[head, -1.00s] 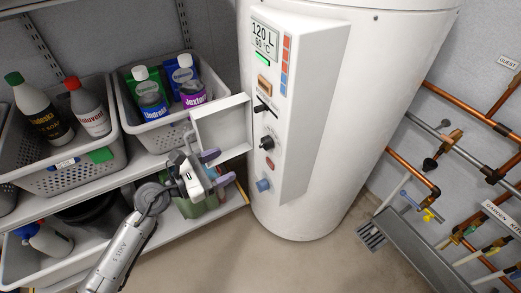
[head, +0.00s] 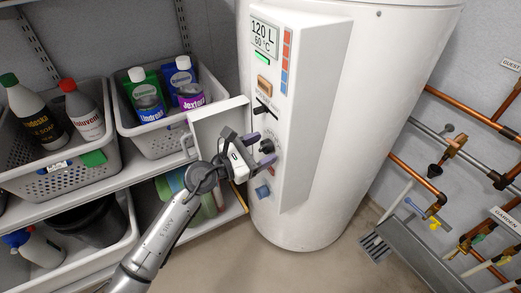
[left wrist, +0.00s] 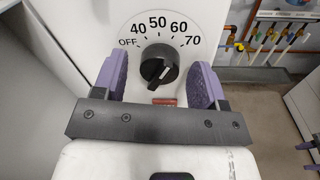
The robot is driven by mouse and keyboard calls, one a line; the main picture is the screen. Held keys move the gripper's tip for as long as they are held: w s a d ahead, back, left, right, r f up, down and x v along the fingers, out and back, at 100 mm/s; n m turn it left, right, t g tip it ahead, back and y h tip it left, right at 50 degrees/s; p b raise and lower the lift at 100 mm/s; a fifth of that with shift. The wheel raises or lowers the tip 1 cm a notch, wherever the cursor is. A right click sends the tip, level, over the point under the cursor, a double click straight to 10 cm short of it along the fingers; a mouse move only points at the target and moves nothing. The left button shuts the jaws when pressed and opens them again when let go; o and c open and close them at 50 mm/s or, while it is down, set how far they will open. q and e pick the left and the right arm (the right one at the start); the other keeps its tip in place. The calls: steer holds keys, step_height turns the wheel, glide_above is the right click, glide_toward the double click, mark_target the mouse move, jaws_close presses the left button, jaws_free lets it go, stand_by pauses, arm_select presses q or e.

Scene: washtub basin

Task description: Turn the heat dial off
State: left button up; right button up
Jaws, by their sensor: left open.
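The heat dial (head: 266,146) is a round black knob on the white front panel of the boiler. In the left wrist view the dial (left wrist: 159,65) sits below a printed scale reading OFF, 40, 50, 60, 70. A white mark shows on its lower right face; I cannot tell its exact setting. My left gripper (head: 252,152) is open and points at the panel. Its purple fingers stand on either side of the dial in the wrist view, apart from it and nearer the camera.
An open white panel door (head: 217,124) stands just left of the controls, beside my gripper. A blue knob (head: 263,191) and a black lever (head: 263,108) are on the same panel. Shelves with baskets (head: 60,181) are on the left, copper pipes (head: 415,178) on the right.

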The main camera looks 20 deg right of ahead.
arm_select(q)
steer(key=c, duration=0.9)
steer(key=shift+r+n+p, duration=0.15)
steer(key=shift+n+p, duration=0.25)
steer(key=shift+p, duration=0.2)
steer(key=n+p, duration=0.9)
steer(key=p, duration=0.2)
steer(key=shift+r+n+y+p, duration=0.15)
steer(key=shift+n+y+p, duration=0.15)
steer(key=shift+n+p, duration=0.1)
steer(key=n+g+p, duration=0.1)
steer(key=n+p, duration=0.3)
steer(key=n, duration=0.1)
steer(key=shift+n, duration=0.3)
steer(key=shift+f+n, duration=0.2)
steer(key=shift+n, duration=0.2)
steer(key=shift+c, duration=0.2)
steer(key=shift+p, duration=0.3)
